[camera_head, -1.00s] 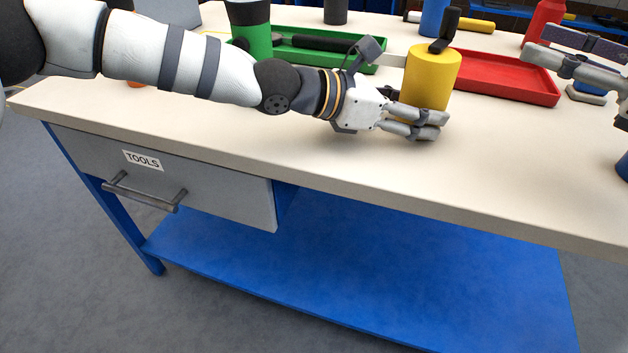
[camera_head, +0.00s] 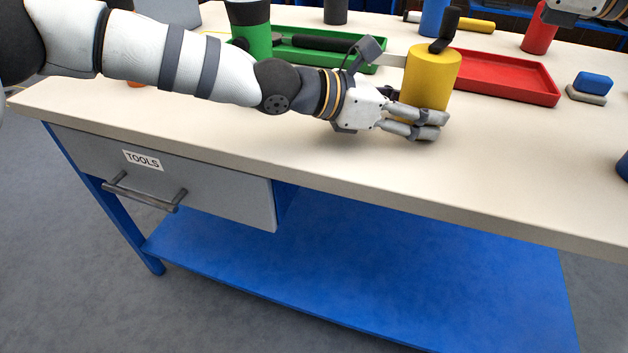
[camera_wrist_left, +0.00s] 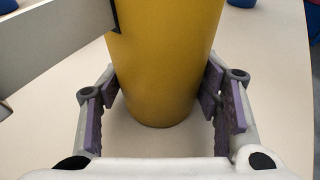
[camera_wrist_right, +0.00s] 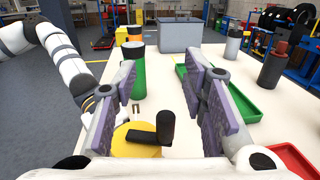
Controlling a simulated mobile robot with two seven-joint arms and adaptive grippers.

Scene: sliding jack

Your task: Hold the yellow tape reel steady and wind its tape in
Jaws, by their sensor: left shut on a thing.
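The yellow tape reel (camera_head: 431,80) stands upright on the bench, with a dark crank and knob (camera_head: 444,32) on top. My left gripper (camera_head: 425,125) is shut on the reel low down; the left wrist view has purple pads on both sides of the yellow body (camera_wrist_left: 165,65). A pale flat strip of tape (camera_wrist_left: 55,40) comes out of the reel there, and a short piece shows beside it in the head view (camera_head: 395,60). My right gripper (camera_wrist_right: 160,85) is open and empty, with the black knob (camera_wrist_right: 165,127) below its fingers; only part of it shows at the head view's top right.
A green tray (camera_head: 300,58) lies behind my left arm and a red tray (camera_head: 510,92) right of the reel. A green-and-black cylinder (camera_head: 250,40) and a red bottle (camera_head: 540,25) stand farther back.

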